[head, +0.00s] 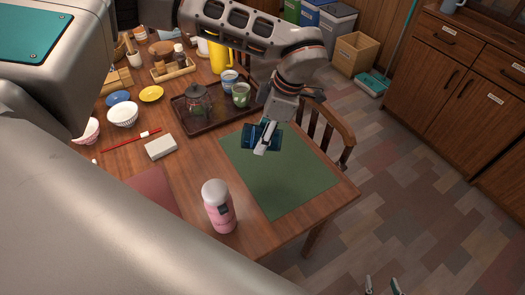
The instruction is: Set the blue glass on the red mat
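The blue glass (249,137) is dark, see-through blue and looks tilted or on its side.
A pink bottle (218,207) stands between the red mat and the green mat (285,180). A white block (160,147) and red chopsticks (131,140) lie behind the red mat. A brown tray (184,123) holds a teapot and cups. A chair (335,135) stands at the right.

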